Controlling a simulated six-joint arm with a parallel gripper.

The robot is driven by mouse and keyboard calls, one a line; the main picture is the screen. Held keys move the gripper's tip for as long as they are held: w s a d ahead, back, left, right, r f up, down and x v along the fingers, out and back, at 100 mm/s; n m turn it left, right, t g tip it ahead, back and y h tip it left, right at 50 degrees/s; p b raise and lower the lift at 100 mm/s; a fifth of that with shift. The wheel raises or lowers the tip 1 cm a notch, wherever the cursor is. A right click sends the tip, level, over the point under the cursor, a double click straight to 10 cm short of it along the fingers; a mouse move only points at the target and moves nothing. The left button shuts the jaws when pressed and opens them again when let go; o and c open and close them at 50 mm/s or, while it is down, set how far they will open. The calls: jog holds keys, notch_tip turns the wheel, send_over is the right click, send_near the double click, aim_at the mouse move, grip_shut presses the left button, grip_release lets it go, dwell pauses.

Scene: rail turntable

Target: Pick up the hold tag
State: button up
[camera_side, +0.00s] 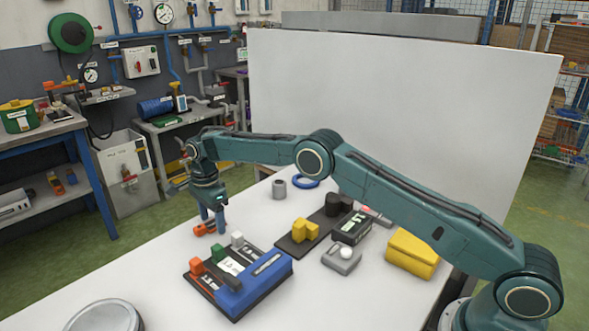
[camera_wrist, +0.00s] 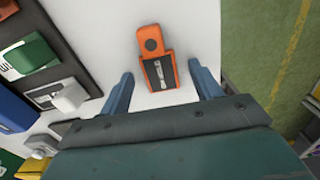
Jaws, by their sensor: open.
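The hold tag (camera_wrist: 151,43) is orange with a dark round spot at one end and a dark panel with a light mark. It lies on the white table, and in the side view the tag (camera_side: 203,229) is close under my fingers. My gripper (camera_side: 212,221) points down, open and empty. In the wrist view my gripper (camera_wrist: 162,72) has one blue finger on each side of the tag's near end, with gaps; the far end reaches past the fingertips. I cannot tell exactly how high the fingertips are above the table.
A dark-and-blue rack (camera_side: 268,283) with orange, green and white blocks stands close by. A dark rail (camera_side: 287,247) bears yellow and black blocks.

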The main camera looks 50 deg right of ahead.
aim_at(213, 224)
jog(key=c, duration=1)
jog(key=shift+c, duration=0.2)
jog(key=shift+r, duration=0.1)
notch_tip(213, 224, up, 10)
dwell(0.7)
